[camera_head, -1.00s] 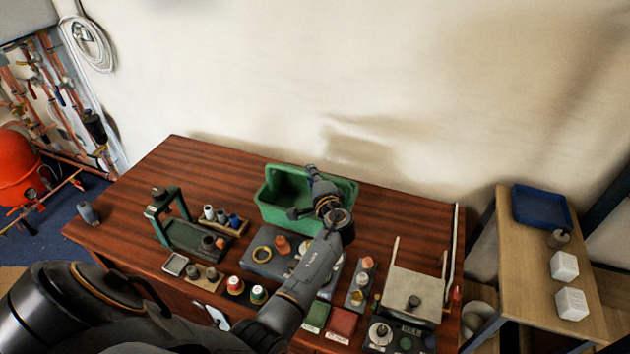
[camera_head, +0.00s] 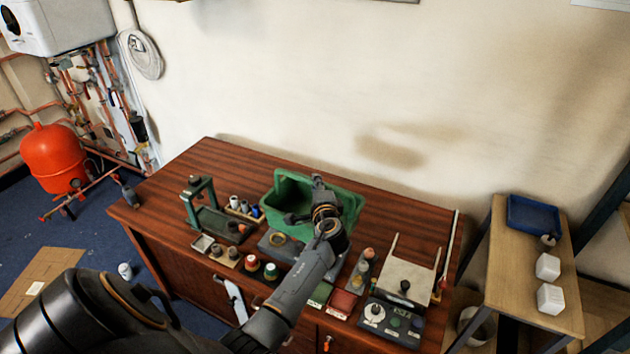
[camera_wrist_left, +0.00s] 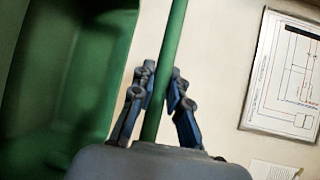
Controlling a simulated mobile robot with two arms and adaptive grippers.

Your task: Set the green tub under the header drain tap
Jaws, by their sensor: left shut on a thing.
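The green tub (camera_head: 284,193) is over the back middle of the wooden bench; I cannot tell whether its base touches the top. My left gripper (camera_head: 319,188) is shut on the tub's rim. In the left wrist view, the rim (camera_wrist_left: 172,60) runs between the fingers of the left gripper (camera_wrist_left: 160,92), and the tub's green wall fills the left side. Copper pipework (camera_head: 100,95) is on the wall at far left; I cannot make out which part is the header drain tap. My right gripper is not in view.
The bench (camera_head: 160,190) holds a green stand (camera_head: 200,200), small pots and a control box (camera_head: 392,322). A red vessel (camera_head: 54,158) stands left near low pipes. Cardboard (camera_head: 40,278) and a small can (camera_head: 125,271) lie on blue floor. A side table (camera_head: 505,270) is right.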

